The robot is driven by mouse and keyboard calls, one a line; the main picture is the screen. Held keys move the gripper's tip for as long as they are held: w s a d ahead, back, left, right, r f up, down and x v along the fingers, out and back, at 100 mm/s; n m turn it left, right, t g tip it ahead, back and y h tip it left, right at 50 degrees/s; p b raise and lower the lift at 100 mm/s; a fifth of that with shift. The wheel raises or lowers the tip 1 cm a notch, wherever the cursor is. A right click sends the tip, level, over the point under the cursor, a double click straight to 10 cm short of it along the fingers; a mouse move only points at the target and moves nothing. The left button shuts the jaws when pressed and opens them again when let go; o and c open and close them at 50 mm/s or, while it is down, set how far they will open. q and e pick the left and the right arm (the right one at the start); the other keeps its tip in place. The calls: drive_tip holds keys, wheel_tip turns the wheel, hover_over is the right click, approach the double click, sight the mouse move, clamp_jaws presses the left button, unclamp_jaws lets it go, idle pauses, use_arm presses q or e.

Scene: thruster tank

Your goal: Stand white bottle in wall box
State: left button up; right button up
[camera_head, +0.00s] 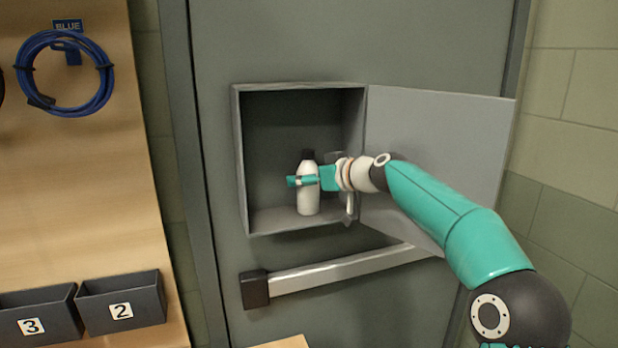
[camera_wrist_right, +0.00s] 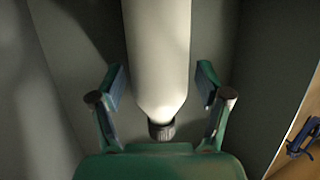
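The white bottle (camera_head: 308,202) with a dark cap is upright inside the open grey wall box (camera_head: 240,160). Its base appears to rest on the box floor. My right gripper (camera_head: 304,181) reaches into the box from the right, at the upper part of the bottle. In the right wrist view the bottle (camera_wrist_right: 158,60) lies between the two fingers of my right gripper (camera_wrist_right: 160,88), cap toward the palm. The fingers look spread, with a narrow gap beside the bottle on each side. My left gripper is not in view.
The box door (camera_head: 440,140) is swung open to the right, behind my right arm. A push bar (camera_head: 345,270) crosses below the box. At left, a wooden board holds a blue cable coil (camera_head: 65,72) and bins marked 3 (camera_head: 40,312) and 2 (camera_head: 122,300).

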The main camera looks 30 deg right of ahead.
drive_tip(key=shift+r, duration=0.15)
drive_tip(key=shift+s, duration=0.25)
drive_tip(key=b+v, duration=0.4)
drive_tip(key=v, duration=0.7)
drive_tip(key=shift+s, duration=0.25)
drive_tip(key=shift+d+r, duration=0.1)
